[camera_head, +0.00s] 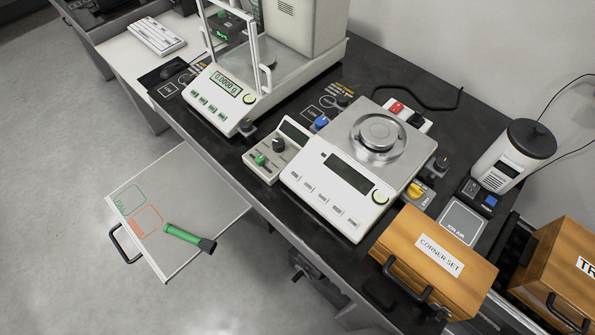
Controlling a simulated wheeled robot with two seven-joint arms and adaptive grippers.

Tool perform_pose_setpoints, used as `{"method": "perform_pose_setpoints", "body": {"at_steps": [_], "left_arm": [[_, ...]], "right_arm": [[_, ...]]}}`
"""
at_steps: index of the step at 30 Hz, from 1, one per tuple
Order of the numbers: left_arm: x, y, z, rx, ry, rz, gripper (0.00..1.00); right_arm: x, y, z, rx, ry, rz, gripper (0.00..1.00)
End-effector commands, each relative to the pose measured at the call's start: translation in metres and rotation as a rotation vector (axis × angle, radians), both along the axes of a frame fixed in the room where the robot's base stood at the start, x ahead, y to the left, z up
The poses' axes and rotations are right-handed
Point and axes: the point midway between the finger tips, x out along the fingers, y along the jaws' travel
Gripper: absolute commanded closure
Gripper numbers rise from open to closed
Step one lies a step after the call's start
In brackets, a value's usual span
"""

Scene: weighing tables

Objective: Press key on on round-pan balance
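The round-pan balance (310,165) stands on the black bench in the middle of the view. It is a white unit with a round metal pan (378,132) at its back. Its display (348,173) is dark, with no digits visible. A row of several small grey keys (322,198) runs along its front edge; their labels are too small to read. A round green bubble level (380,197) sits at its front right. Neither of my grippers can be made out in the view, and nothing is touching the keys.
A glass-shielded balance (216,105) with a lit display stands to the left. A small control box (275,152) adjoins the round-pan balance's left side. A wooden "CORNER SET" box (435,255) stands close on the right. A pull-out shelf (180,205) with a green-handled tool (185,236) juts out at left.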

Motion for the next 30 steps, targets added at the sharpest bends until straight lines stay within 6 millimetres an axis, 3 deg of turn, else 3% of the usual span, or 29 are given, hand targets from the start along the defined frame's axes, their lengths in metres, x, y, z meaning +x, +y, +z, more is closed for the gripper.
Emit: {"method": "perform_pose_setpoints", "body": {"at_steps": [15,30], "left_arm": [[0.0003,0.0000,0.0001,0.000,-0.001,0.000,1.00],[0.0005,0.0000,0.0001,0.000,-0.001,0.000,1.00]], "right_arm": [[0.0004,0.0000,0.0002,0.000,-0.001,0.000,0.59],[0.0005,0.0000,0.0002,0.000,-0.001,0.000,0.94]]}}
